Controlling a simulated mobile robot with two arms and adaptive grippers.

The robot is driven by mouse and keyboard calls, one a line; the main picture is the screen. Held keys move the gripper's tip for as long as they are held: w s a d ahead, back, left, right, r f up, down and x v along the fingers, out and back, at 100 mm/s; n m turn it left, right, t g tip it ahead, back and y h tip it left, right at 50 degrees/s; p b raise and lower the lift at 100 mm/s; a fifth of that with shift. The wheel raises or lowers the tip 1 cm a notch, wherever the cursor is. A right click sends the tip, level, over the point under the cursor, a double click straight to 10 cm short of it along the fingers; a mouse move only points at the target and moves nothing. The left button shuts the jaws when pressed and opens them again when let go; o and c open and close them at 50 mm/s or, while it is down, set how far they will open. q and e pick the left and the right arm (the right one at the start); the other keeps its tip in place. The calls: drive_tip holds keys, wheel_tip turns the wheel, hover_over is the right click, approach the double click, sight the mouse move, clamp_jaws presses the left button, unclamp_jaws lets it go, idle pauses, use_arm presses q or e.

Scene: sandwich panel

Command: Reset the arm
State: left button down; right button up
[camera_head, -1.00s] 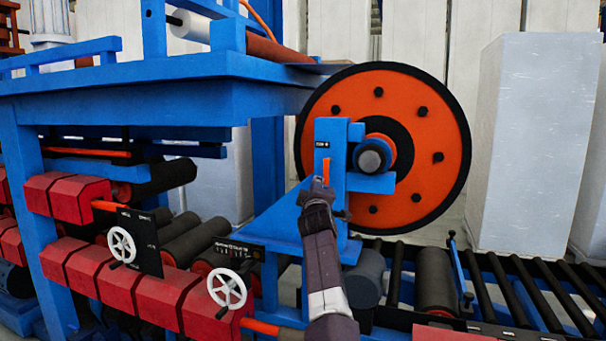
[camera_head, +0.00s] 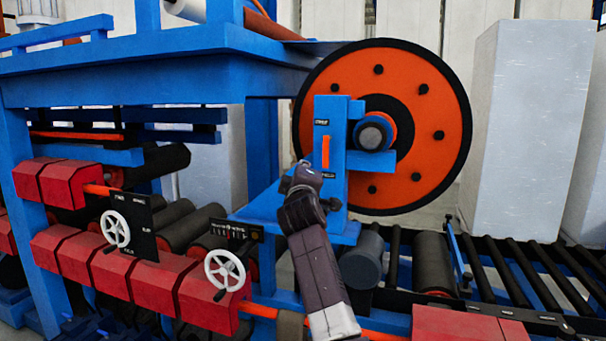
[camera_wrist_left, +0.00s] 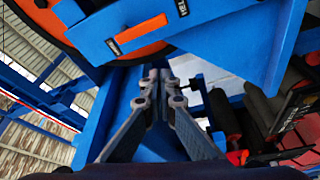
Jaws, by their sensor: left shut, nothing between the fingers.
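My left arm rises from the bottom of the head view, with its gripper (camera_head: 302,172) in front of the blue upright plate (camera_head: 330,115). The orange lever (camera_head: 325,152) on that plate stands upright, just right of and above the gripper tip. In the left wrist view the gripper (camera_wrist_left: 160,75) is shut and empty, its fingers together. The orange lever (camera_wrist_left: 141,34) there lies beyond the fingertips, with a visible gap. A large orange wheel (camera_head: 425,110) with a black rim stands behind the plate. My right gripper is not seen.
White handwheels (camera_head: 225,270) and red blocks (camera_head: 135,275) sit at lower left. A blue frame (camera_head: 125,85) spans the upper left. A roller conveyor (camera_head: 500,270) runs along the lower right.

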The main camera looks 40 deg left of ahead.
use_arm(q)
drive_tip(key=shift+s+d, duration=0.15)
drive_tip(key=shift+d, duration=0.05)
idle(0.3)
